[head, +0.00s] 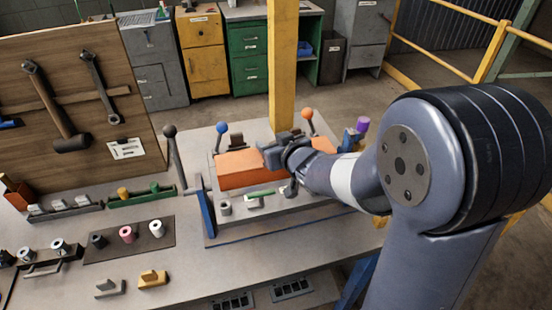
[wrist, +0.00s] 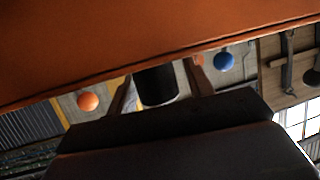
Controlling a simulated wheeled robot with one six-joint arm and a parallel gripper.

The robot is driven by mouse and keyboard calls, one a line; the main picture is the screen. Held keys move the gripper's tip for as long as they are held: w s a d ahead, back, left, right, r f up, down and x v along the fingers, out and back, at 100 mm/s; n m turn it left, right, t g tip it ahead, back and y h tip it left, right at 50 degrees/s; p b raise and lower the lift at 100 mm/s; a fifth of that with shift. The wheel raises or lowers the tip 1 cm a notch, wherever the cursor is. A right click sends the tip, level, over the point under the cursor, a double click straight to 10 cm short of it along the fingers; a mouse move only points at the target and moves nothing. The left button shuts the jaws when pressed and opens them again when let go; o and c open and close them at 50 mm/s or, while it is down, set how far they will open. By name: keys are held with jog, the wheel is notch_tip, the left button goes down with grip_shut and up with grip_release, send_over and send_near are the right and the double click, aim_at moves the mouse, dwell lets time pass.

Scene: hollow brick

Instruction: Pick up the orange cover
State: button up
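The orange cover (head: 238,169) is a box-like piece over the grey fixture on the workbench. More orange shows to the right, behind my gripper. My gripper (head: 272,157) is at the cover's front, near its middle, and hides part of it. In the wrist view the cover's orange surface (wrist: 130,40) fills the top, very close, with a dark lower edge. A dark block and a black cylinder fill the middle and bottom of that view. The fingertips are not clear, so I cannot tell whether they touch or grip the cover.
Levers with a blue ball (head: 222,128) and an orange ball (head: 307,114) rise behind the fixture. A dark-knobbed lever (head: 170,132) stands left. A yellow post (head: 283,60) rises behind. A tool board (head: 75,100) and small parts on the workbench (head: 190,265) lie left.

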jog(key=c, duration=0.9)
jog(key=shift+c, duration=0.2)
